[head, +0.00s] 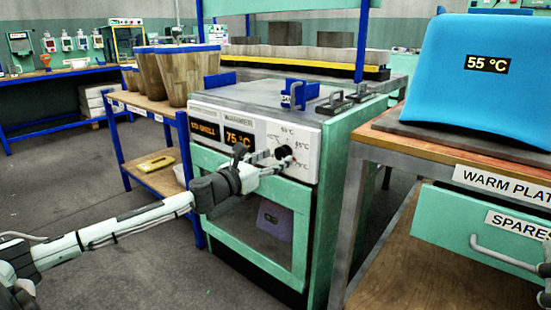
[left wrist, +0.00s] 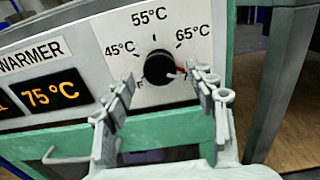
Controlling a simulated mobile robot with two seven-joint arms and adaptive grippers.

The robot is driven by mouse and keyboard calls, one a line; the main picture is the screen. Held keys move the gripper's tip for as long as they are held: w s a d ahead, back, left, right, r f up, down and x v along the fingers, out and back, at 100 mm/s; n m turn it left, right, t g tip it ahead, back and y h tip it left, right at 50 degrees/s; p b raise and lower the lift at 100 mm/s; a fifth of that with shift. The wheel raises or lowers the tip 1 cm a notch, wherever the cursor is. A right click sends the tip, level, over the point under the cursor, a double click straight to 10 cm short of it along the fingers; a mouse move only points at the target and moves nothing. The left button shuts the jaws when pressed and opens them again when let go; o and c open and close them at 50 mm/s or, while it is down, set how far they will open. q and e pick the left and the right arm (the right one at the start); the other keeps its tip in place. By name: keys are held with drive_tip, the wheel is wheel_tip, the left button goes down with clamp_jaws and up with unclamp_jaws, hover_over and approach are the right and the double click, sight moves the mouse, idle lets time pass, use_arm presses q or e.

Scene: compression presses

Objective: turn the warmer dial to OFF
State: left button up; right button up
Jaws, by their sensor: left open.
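The warmer (head: 250,220) is a pale green cabinet with a glass door and a white front panel. Its black round dial (head: 284,152) sits at the panel's right, also in the left wrist view (left wrist: 159,67). The dial's red mark points right and slightly down, below the 65°C label. The orange display (left wrist: 50,93) reads 75 °C. My left gripper (head: 271,162) is open in front of the dial, its fingertips (left wrist: 160,74) at either side of it; I cannot tell whether they touch it. The OFF label is mostly hidden by the left finger. My right gripper is not in view.
A wooden-topped bench (head: 385,126) with a blue block (head: 490,85) marked 55 °C stands close at the right. A blue-framed shelf (head: 150,104) with wooden tubs stands at the left. Hinged metal fittings (head: 345,100) lie on the warmer's top. Floor at left is clear.

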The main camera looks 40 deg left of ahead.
use_arm(q)
drive_tip(key=shift+w, duration=0.45)
drive_tip(key=c, duration=1.2)
drive_tip(key=shift+o, duration=0.2)
